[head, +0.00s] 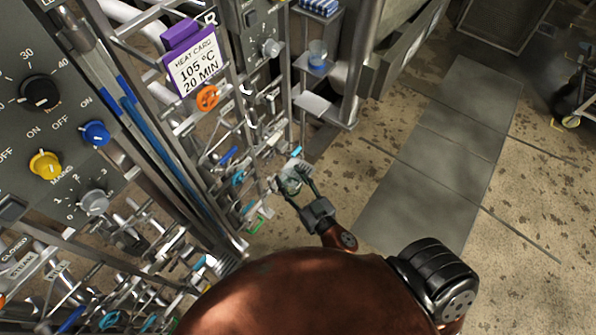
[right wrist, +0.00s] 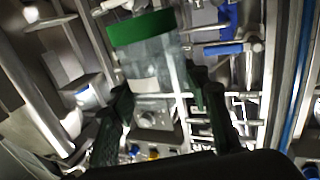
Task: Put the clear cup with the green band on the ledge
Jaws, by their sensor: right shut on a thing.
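The clear cup with the green band (right wrist: 148,62) is between the two fingers of my right gripper (right wrist: 160,98) in the right wrist view. The green band is at its upper end in that view, with clear wall and a pale patch below. In the head view my right gripper (head: 294,184) is shut on the cup (head: 291,179), in front of the pipework. A small pale ledge (head: 312,104) sticks out above and slightly right of the gripper, apart from it, and looks bare. My left gripper is not in view.
A clear cup with a blue band (head: 317,55) stands on a higher small shelf (head: 315,68). Pipes, valves and an orange knob (head: 207,97) crowd the left. A purple-framed card (head: 195,70) hangs there. The floor (head: 440,160) at right is open.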

